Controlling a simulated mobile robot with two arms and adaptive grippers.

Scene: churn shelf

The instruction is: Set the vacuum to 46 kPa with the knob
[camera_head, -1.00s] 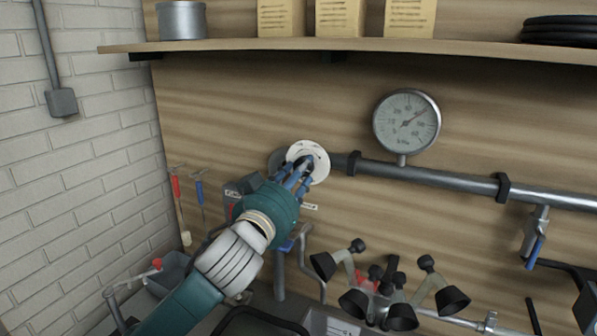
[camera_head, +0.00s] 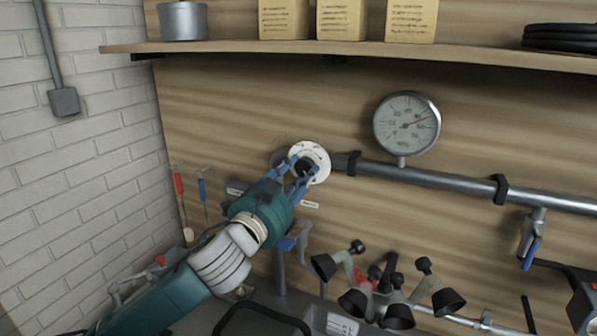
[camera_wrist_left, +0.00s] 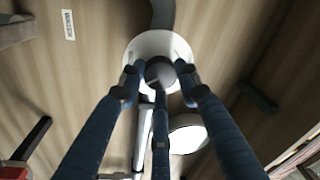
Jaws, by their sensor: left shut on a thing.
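The dark knob (camera_head: 305,167) sits at the centre of a white round dial plate (camera_head: 321,158) on the wooden wall. My left gripper (camera_head: 304,170) reaches up to it from the lower left, its blue fingers shut around the knob. In the left wrist view the knob (camera_wrist_left: 160,72) is between the fingertips, with the white plate (camera_wrist_left: 142,44) behind. The round vacuum gauge (camera_head: 407,124) is on the pipe to the right. Its needle points right and slightly upward; its figures are too small to read surely. My right gripper is not in view.
A grey pipe (camera_head: 430,178) runs right from the knob along the wall. Milking cups (camera_head: 395,300) hang below right. Two small tools (camera_head: 203,190) hang at the left, near the brick wall.

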